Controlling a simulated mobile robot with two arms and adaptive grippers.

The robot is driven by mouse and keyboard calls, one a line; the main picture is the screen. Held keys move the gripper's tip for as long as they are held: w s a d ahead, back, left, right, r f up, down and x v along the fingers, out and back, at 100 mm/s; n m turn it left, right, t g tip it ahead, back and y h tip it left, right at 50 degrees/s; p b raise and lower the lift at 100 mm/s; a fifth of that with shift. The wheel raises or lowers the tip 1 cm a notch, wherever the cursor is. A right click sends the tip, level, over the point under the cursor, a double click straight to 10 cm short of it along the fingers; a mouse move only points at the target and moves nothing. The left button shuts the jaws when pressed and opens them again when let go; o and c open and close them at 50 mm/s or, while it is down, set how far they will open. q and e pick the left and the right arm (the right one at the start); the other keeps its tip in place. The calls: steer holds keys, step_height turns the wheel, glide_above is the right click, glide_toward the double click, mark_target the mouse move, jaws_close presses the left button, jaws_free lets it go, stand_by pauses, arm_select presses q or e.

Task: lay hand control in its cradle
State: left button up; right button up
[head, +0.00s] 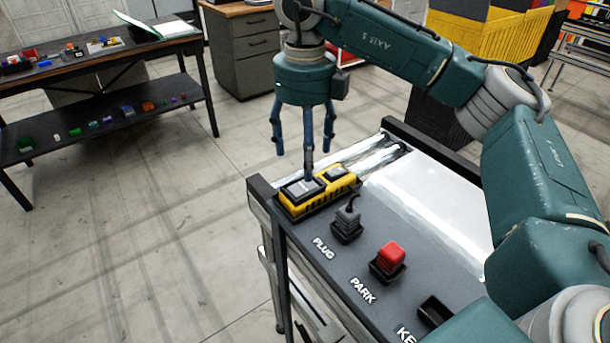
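The hand control appears to be the yellow block (340,189) with dark raised pads on top. It lies at the near left corner of the dark fixture table, with a black rim around its base that looks like a cradle. I cannot tell whether it is fully seated there. My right gripper (304,158), on the arm coming in from the right, points down just above and behind the hand control. Its blue fingers are spread and hold nothing. One fingertip overlaps the control's top in the picture; whether it touches is unclear. My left gripper is out of view.
A workbench (110,88) stands at back left, a yellow crate (480,40) behind. Floor on the left is clear.

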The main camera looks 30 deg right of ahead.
steer(key=shift+r, duration=2.4)
steer(key=shift+a+f, duration=0.1)
steer(key=shift+f, duration=0.05)
